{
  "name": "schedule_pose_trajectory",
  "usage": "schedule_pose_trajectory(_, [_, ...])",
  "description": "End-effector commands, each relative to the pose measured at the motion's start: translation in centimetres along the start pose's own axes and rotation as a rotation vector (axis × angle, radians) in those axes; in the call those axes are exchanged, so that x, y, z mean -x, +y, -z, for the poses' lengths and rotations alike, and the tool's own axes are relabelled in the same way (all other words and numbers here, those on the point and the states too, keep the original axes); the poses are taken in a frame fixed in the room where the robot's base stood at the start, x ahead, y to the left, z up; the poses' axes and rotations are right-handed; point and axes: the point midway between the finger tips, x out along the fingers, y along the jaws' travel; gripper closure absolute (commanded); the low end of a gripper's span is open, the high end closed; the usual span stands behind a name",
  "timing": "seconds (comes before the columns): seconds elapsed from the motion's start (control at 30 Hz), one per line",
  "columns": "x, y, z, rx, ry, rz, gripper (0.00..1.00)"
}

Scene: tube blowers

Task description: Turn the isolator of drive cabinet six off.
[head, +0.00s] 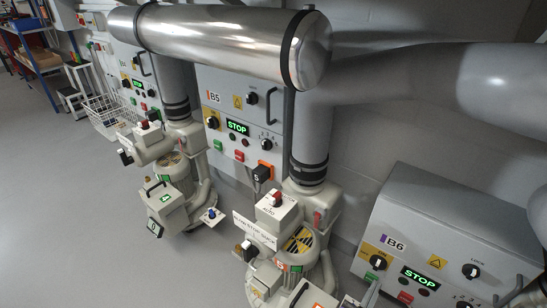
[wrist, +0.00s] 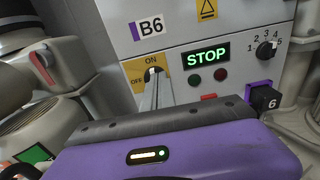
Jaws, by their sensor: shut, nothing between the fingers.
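Drive cabinet six is the grey box labelled B6 at the lower right of the head view (head: 445,215); its front also fills the upper wrist view (wrist: 185,40). Its isolator is a black knob (head: 378,262) on a yellow plate. In the wrist view the yellow plate (wrist: 134,70) reads ON at the top and OFF at the left. My gripper (wrist: 154,76) shows two grey fingers, close together, in front of this plate. They hide most of the knob, so I cannot tell its exact angle or whether they touch it. The gripper is shut with nothing held.
A green STOP display (wrist: 209,55) is lit right of the isolator, with small buttons below and a numbered selector (wrist: 266,50) farther right. A black block marked 6 (wrist: 267,100) juts out at the right. Blower pipework (wrist: 50,65) stands close at the left.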

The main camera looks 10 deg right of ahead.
Motion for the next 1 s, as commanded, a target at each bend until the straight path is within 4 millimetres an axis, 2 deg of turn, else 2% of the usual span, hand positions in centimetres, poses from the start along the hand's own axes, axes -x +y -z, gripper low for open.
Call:
schedule_pose_trajectory(0.17, [-1.0, 0.2, -0.3, 0.019, -0.018, 0.002, 1.0])
schedule_pose_trajectory(0.5, [-5.0, 0.1, -0.4, 0.016, -0.018, 0.003, 1.0])
schedule_pose_trajectory(0.7, [-6.7, 0.2, -0.4, 0.017, -0.016, 0.002, 1.0])
schedule_pose_trajectory(1.0, [-7.3, 0.2, -0.4, 0.017, -0.015, 0.001, 1.0])
